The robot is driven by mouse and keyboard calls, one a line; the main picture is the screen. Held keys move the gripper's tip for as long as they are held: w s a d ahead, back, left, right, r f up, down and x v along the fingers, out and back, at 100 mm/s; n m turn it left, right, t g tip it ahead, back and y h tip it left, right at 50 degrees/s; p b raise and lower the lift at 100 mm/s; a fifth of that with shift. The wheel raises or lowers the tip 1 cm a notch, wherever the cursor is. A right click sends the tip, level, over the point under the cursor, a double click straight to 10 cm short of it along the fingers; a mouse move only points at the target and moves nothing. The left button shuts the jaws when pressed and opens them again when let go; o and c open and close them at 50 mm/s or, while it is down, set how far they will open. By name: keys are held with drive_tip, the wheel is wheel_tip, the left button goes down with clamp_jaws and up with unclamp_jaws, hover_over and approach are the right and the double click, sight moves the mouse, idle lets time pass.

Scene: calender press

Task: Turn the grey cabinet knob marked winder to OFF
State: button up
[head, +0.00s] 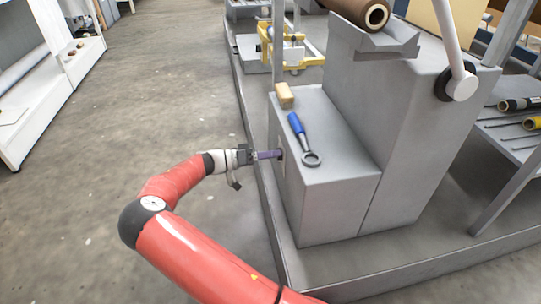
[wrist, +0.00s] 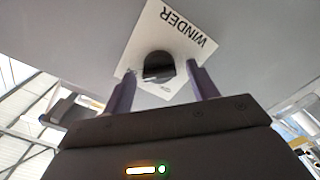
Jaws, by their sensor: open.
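The knob (wrist: 158,66) is a dark round knob on a white plate (wrist: 185,20) lettered WINDER, seen upside down and tilted in the wrist view. My gripper (wrist: 160,78) is open, with one purple finger on each side of the knob. I cannot tell whether the fingers touch it. Smaller marks on the plate are too blurred to read, so the knob's setting is unclear. In the head view my gripper (head: 279,154) reaches the left face of the grey cabinet (head: 335,200); the knob is hidden there.
A blue-handled ring tool (head: 301,135) and a tan block (head: 284,95) lie on the cabinet top. A taller grey housing with a lever (head: 450,45) stands behind to the right. A low plinth edge (head: 264,185) runs below the cabinet. The floor (head: 130,110) to the left is clear.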

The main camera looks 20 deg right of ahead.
drive_tip(key=shift+d, duration=0.15)
drive_tip(key=c, duration=1)
drive_tip(key=shift+n, duration=0.4)
drive_tip(key=shift+f+n+p, duration=0.2)
drive_tip(key=shift+n+p, duration=3.25)
drive_tip(key=shift+n, duration=5.15)
